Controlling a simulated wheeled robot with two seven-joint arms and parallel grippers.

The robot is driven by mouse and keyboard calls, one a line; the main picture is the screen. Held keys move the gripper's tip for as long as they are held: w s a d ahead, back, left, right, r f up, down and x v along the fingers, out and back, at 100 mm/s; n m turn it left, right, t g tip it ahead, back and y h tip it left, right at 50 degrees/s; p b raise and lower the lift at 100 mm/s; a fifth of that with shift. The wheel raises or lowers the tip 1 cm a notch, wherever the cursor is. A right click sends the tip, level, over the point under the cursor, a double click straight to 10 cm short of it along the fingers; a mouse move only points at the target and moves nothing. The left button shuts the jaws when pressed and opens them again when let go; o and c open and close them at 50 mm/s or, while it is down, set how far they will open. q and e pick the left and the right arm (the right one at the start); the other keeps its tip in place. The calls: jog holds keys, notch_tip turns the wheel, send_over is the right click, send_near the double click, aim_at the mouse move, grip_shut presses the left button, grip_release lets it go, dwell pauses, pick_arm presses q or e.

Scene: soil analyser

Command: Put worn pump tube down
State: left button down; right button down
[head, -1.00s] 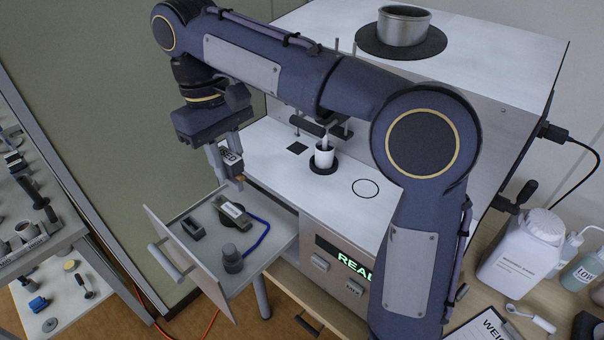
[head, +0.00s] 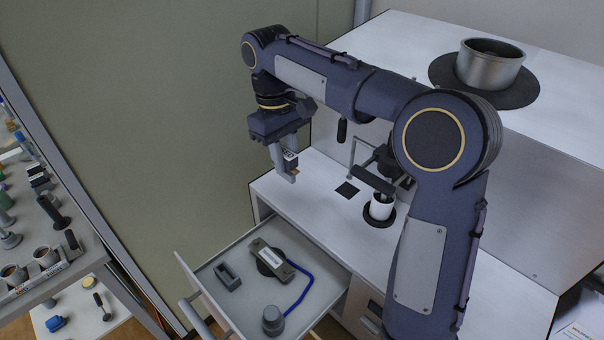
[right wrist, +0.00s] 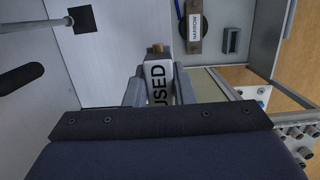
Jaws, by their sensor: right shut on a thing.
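My right gripper (head: 286,172) is shut on the worn pump tube (head: 291,160), a small pale piece with a brownish end. In the right wrist view the worn tube (right wrist: 158,88) sits between the two fingers (right wrist: 159,80), and its white label reads "USED". The gripper holds it in the air, above and behind the open drawer (head: 203,308), near the left end of the white deck (head: 315,205). A grey part with a white label (head: 265,257) lies in the drawer; in the right wrist view its label reads "NARROW" (right wrist: 195,28). My left gripper is not in view.
The drawer also holds a small slotted grey block (head: 228,276), a blue tube (head: 302,288) and a grey knob (head: 273,320). A white cup (head: 381,207) stands on the deck under a black fixture. A rack of parts (head: 50,215) stands at left.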

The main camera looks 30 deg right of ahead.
jog(key=d+f, duration=0.1)
jog(key=w+d+f, duration=0.1)
jog(key=f, duration=0.1)
jog(key=w+d+f, duration=0.1)
jog(key=f, duration=0.1)
jog(key=shift+d+p, duration=0.15)
jog(key=shift+p, duration=0.15)
jog(key=shift+d+f, duration=0.1)
jog(key=shift+f, duration=1.55)
jog(key=shift+f, duration=0.1)
jog(key=c, duration=1.2)
grip_release()
notch_tip(320, 180, up, 12)
jog(key=w, duration=0.1)
jog(key=shift+w+a, duration=0.3)
jog(key=shift+w, duration=0.1)
